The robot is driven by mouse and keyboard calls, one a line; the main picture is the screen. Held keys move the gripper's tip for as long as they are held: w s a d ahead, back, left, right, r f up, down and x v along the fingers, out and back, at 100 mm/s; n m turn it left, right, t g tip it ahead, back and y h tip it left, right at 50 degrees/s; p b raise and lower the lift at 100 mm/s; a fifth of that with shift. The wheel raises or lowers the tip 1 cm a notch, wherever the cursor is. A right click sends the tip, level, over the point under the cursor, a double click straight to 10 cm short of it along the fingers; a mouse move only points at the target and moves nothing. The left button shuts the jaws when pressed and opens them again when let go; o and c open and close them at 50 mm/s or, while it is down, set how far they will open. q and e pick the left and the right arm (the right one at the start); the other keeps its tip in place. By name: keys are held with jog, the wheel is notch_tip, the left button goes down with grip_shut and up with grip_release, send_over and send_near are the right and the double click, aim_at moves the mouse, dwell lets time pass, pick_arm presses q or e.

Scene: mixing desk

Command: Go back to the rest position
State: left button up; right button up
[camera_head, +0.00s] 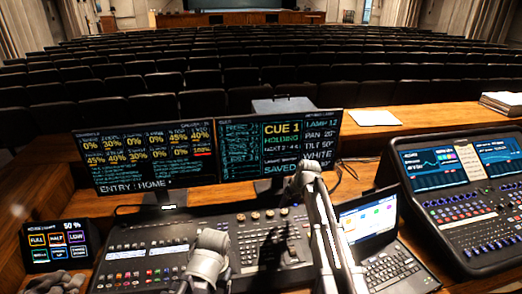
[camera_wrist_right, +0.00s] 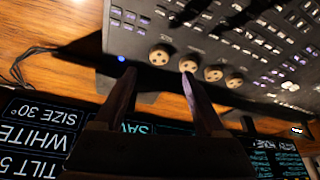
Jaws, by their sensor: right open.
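My right arm rises from the bottom of the head view. Its gripper (camera_head: 300,182) is over the back part of the lighting console (camera_head: 150,262), in front of the monitors. In the right wrist view the gripper (camera_wrist_right: 158,82) is open, with nothing between its two dark fingers. The fingers point toward the console's row of round knobs (camera_wrist_right: 188,66), which also show in the head view (camera_head: 255,215). I cannot tell the exact height above the console. My left gripper cannot be made out.
Two monitors (camera_head: 266,150) stand behind the console. A laptop (camera_head: 368,222) is right of the arm, with a sound mixer (camera_head: 470,215) beyond it. A small touch panel (camera_head: 60,245) stands at left. Papers (camera_head: 375,117) lie on the desk. Cables run near the monitors.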

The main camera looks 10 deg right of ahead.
jog(key=s+a, duration=0.4)
jog(key=s+a+f+g, duration=0.1)
jog(key=s+a, duration=0.3)
jog(key=s, duration=0.1)
jog(key=s+a+g, duration=0.1)
jog(key=s+a, duration=0.2)
jog(key=s, duration=0.2)
jog(key=shift+s+a+f+h, duration=0.2)
jog(key=shift+a+h, duration=0.1)
jog(key=shift+a, duration=0.1)
jog(key=s+a+g+h, duration=0.1)
jog(key=s+a, duration=0.2)
jog(key=s, duration=0.6)
jog(key=s+a+g+h, duration=0.1)
jog(key=s+a, duration=0.1)
jog(key=s, duration=0.7)
jog(key=shift+a+g, duration=0.3)
jog(key=shift+a, duration=0.1)
jog(key=shift+f, duration=0.1)
